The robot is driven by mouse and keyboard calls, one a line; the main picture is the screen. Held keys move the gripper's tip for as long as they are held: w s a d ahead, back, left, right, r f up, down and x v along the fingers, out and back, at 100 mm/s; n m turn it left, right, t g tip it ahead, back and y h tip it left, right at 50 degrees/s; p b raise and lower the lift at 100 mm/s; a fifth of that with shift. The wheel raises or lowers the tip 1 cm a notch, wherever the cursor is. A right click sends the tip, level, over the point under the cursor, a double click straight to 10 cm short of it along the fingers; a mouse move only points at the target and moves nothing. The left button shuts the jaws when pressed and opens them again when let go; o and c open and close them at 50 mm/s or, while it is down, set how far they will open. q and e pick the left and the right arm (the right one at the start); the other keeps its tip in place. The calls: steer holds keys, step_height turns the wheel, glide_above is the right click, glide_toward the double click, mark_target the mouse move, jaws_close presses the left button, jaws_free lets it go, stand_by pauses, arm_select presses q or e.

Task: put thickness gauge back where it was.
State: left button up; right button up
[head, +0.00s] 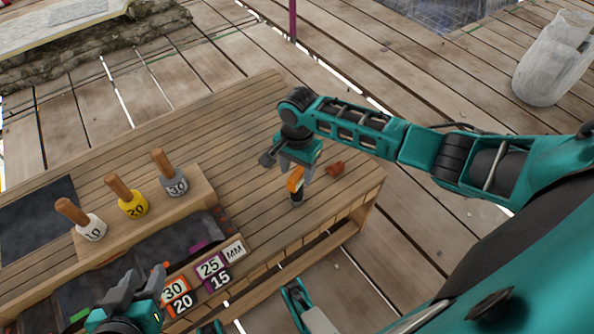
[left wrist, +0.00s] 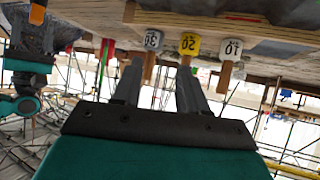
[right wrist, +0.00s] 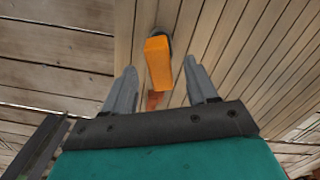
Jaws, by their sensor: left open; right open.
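No thing is labelled as the thickness gauge; the orange-handled tool (head: 295,182) with a dark lower end may be it. It stands on the wooden table below my right gripper (head: 297,160). In the right wrist view the orange tool (right wrist: 159,62) shows between the open fingers (right wrist: 164,88); whether they touch it I cannot tell. My left gripper (head: 135,285) is open and empty near the table's front edge. The left wrist view shows its fingers (left wrist: 158,85) apart, with the numbered pieces beyond them.
Wooden-handled pieces marked 10 (head: 91,228), 20 (head: 133,206) and 30 (head: 174,184) stand on a wooden block. Number cards (head: 211,266) lie in front. A small reddish-brown object (head: 336,169) lies beside the orange tool. The table's back middle is clear.

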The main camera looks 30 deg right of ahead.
step_height(320, 180, up, 10)
steer(key=p, duration=0.3)
steer(key=s+a+f+n+t+y, duration=0.4)
steer(key=s+a+f+n+t, duration=0.15)
steer(key=a+n, duration=0.35)
steer(key=s+d+r+n+t+h, duration=0.1)
steer(key=s+r+n+t, duration=0.3)
steer(key=s, duration=0.3)
steer(key=shift+s+d+n+t, duration=0.3)
steer(key=shift+n+t, duration=0.45)
steer(key=shift+n, duration=0.15)
